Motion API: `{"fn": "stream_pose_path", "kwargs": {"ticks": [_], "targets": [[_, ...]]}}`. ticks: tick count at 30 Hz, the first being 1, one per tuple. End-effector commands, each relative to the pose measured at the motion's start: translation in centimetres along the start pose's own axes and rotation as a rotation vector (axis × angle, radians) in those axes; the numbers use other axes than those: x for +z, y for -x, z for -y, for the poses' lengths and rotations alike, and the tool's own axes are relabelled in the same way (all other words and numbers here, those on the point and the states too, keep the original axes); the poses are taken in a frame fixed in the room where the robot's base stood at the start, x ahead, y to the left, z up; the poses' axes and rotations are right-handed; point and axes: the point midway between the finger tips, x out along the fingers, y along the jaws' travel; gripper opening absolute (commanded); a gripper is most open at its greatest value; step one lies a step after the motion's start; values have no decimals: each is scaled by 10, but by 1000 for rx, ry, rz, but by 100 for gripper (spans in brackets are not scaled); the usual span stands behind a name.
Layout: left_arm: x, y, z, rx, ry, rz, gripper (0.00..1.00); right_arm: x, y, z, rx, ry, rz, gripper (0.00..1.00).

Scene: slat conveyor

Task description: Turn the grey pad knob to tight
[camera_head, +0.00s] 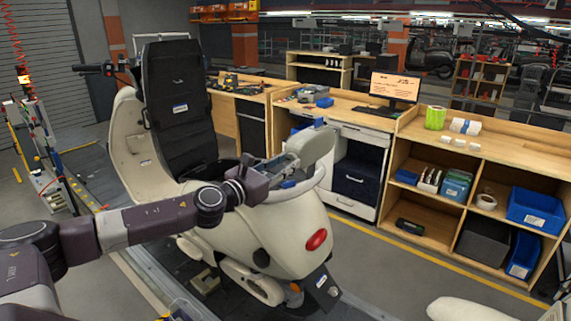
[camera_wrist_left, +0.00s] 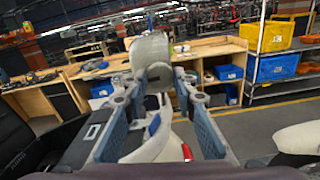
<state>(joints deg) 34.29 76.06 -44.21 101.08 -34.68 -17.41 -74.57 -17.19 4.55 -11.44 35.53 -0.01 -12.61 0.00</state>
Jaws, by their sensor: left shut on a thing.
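The grey pad (camera_head: 312,145) stands upright at the rear of a cream scooter (camera_head: 270,232), behind its dark seat. It also shows in the left wrist view (camera_wrist_left: 150,50), straight ahead between the fingers. My left gripper (camera_head: 268,170) reaches in from the left to the pad's near side. In the left wrist view my left gripper (camera_wrist_left: 161,88) has a finger on each side of the pad's lower part and is shut on what appears to be the pad knob. The knob is mostly hidden there, and its setting cannot be read. My right gripper is not in view.
The scooter stands on a dark slat conveyor (camera_head: 157,277). A tall black seat back (camera_head: 176,90) rises over the scooter's middle. Wooden shelving (camera_head: 465,167) with blue bins stands behind at right. Floor between conveyor and shelving is clear. A white rounded shape (camera_head: 470,309) shows at bottom right.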

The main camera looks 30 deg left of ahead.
Motion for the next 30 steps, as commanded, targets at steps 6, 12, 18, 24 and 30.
{"fn": "stream_pose_path", "kwargs": {"ticks": [6,12,18,24,30], "targets": [[-2,0,0,-1,-73,-3,1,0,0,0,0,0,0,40],[-2,0,0,-1,-98,-4,1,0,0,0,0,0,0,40],[-2,0,0,-2,-100,-4,1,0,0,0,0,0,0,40],[-2,0,0,-2,-99,-4,29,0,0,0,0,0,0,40],[-1,0,0,-1,-98,-2,43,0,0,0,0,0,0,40]]}}
